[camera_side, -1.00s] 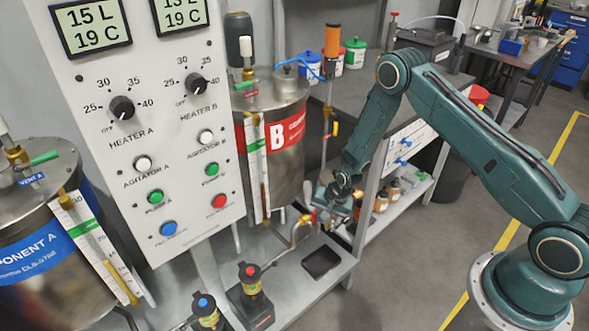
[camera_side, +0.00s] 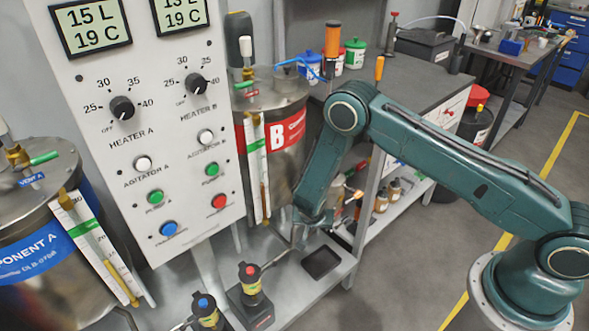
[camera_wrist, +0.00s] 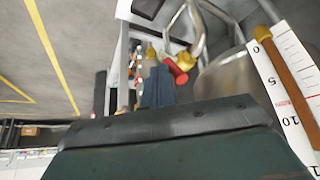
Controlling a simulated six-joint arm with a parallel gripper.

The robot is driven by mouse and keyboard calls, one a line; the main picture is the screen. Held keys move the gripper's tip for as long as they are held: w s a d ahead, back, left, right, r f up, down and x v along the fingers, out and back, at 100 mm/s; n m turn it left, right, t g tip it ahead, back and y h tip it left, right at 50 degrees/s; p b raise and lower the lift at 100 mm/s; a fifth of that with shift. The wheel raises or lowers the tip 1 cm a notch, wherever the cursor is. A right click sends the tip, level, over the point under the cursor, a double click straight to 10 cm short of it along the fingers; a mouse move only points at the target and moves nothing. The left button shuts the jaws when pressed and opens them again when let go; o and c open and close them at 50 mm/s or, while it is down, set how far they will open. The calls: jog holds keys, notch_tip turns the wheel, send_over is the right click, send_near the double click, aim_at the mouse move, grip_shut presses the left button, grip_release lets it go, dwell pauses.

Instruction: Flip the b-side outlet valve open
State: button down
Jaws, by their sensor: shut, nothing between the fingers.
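The B tank (camera_side: 285,165), a steel drum with a red label, stands behind the control panel's right side in the side view. Its outlet valve shows in the wrist view as brass fittings (camera_wrist: 185,60) with a red handle (camera_wrist: 176,73) on a bent metal pipe. In the side view my wrist hides the valve. My gripper (camera_wrist: 157,75) is shut and empty. Its fingers lie just left of the red handle in the wrist view; I cannot tell whether they touch it.
The control panel (camera_side: 150,120) stands left of the B tank. A white level scale (camera_wrist: 285,85) is close on the right in the wrist view. Two pumps (camera_side: 249,280) sit on the lower bench with a black tray (camera_side: 321,262). Bottles (camera_side: 388,194) stand on a shelf to the right.

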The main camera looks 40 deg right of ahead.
jog(key=a+f+h, duration=0.1)
jog(key=h, duration=0.1)
jog(key=a+f+h, duration=0.2)
jog(key=shift+a+n+h, duration=0.2)
jog(key=shift+n+h, duration=0.2)
dwell(0.4)
jog(key=shift+d+f, duration=0.25)
jog(key=shift+d, duration=0.5)
jog(key=shift+s+r, duration=0.1)
jog(key=shift+s, duration=0.05)
jog(key=s+a+r, duration=0.6)
jog(key=a, duration=0.2)
dwell(0.8)
